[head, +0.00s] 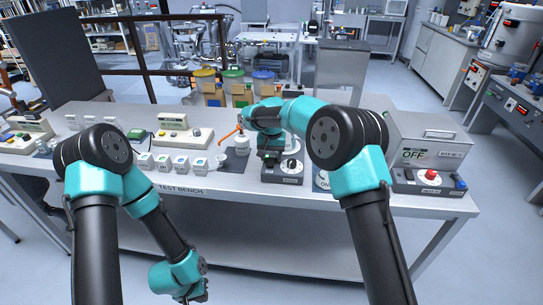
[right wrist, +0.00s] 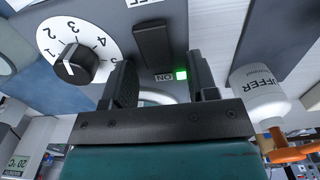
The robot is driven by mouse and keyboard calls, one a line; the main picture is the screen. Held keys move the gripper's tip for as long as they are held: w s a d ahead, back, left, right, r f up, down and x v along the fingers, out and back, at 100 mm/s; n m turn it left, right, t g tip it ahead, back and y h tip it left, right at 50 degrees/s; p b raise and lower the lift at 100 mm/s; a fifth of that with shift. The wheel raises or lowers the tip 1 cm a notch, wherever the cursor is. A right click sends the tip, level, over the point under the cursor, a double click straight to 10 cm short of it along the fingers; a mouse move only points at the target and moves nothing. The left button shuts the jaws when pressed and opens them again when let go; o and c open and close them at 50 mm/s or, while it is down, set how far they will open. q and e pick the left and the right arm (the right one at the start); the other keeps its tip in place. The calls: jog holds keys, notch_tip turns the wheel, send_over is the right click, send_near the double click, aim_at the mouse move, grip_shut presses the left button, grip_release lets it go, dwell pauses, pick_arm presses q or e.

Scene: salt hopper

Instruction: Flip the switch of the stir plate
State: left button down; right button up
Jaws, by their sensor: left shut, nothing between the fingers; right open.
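The stir plate (head: 283,179) is a low grey box at the front edge of the bench, partly hidden by my right arm. In the right wrist view its panel (right wrist: 110,20) shows a numbered white dial with a black knob (right wrist: 77,63). Beside the dial is a black switch (right wrist: 152,45), near an ON label (right wrist: 163,77) and a lit green lamp (right wrist: 181,74). My right gripper (right wrist: 162,80) is open, its fingers over the panel either side of the ON label, with nothing held. My left gripper (head: 197,291) is shut and empty, low in front of the bench.
A white BUFFER bottle (right wrist: 262,90) with an orange spout stands close beside my right gripper. White labelled jars (head: 180,164) line the bench to the left. A grey box reading OFF (head: 425,142) and a red-button unit (head: 431,175) stand to the right. Coloured bins (head: 233,90) stand behind.

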jog(key=shift+c, duration=0.4)
jog(key=c, duration=0.8)
jog(key=shift+c, duration=0.2)
jog(key=shift+s+r+t, duration=0.15)
jog(key=shift+s+t, duration=0.05)
jog(key=shift+t, duration=0.65)
jog(key=shift+s+r+t, duration=0.15)
jog(key=shift+t, duration=0.7)
jog(key=o, duration=0.9)
